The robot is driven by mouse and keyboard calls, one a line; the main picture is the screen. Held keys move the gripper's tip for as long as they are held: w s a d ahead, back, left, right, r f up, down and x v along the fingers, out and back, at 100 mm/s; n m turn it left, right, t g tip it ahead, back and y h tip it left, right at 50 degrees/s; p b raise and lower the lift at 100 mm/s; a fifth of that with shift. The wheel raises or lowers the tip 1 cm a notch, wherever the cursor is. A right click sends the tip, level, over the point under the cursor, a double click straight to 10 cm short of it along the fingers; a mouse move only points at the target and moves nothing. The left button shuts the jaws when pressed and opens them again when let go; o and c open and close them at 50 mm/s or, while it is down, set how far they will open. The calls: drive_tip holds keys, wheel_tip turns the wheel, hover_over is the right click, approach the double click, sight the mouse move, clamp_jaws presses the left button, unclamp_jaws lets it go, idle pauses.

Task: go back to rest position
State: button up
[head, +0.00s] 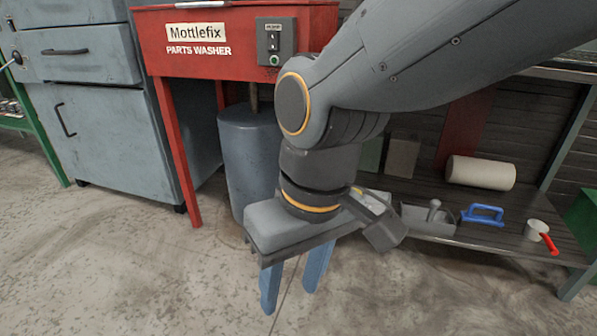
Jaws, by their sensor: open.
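My gripper (294,287) hangs at the end of my arm near the middle of the head view. Its two blue fingers point down and stand apart, with nothing between them. It is over the bare concrete floor, in front of the parts washer. My arm comes in from the upper right and hides part of the washer and the shelf behind it.
A red parts washer (203,50) with a grey drum (248,150) below stands behind my gripper. A grey cabinet (95,130) is at left. A low shelf (480,236) at right holds a paper roll (480,172), a blue-handled tool (483,214) and a red-handled cup (537,229). The front floor is clear.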

drive_tip(key=shift+r+p, duration=0.4)
drive_tip(key=shift+r, duration=0.05)
idle(0.6)
drive_tip(key=d+r+m+p, duration=0.2)
drive_tip(key=d+r+p, duration=0.5)
drive_tip(key=p, duration=0.5)
drive_tip(key=d+r+m+h+p, duration=0.1)
drive_tip(key=d+r+m+p, duration=0.1)
drive_tip(key=d+r+p, duration=0.5)
drive_tip(key=d+r+m+p, duration=0.3)
drive_tip(key=d+r+p, duration=0.3)
drive_tip(key=r+p, duration=0.8)
drive_tip(key=shift+d+r+h+p, duration=0.4)
drive_tip(key=shift+p, duration=2.1)
